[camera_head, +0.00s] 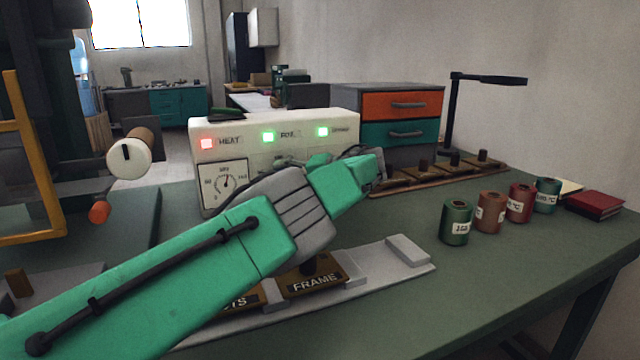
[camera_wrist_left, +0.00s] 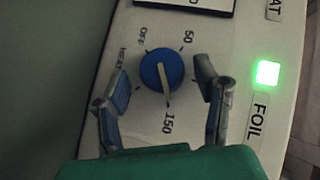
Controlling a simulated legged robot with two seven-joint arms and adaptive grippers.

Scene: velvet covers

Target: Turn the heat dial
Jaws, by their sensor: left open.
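The heat dial (camera_wrist_left: 158,68) is a round blue knob with a pale pointer line, on the pale face of the control box (camera_head: 212,152). In the left wrist view the pointer aims close to the 150 mark, and OFF and 50 are printed around the knob. My left gripper (camera_wrist_left: 163,80) is open, with one finger on each side of the dial; contact cannot be told. In the head view my left arm reaches across to the box, and its wrist and hand hide the dial. My right gripper is not in view.
The box has a red HEAT lamp (camera_head: 207,143), a green FOIL lamp (camera_head: 268,137) and a gauge (camera_head: 224,186). Labelled spools (camera_head: 456,222) stand at right near a red book (camera_head: 594,204). A tray (camera_head: 408,250) with a FRAME block lies below my arm.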

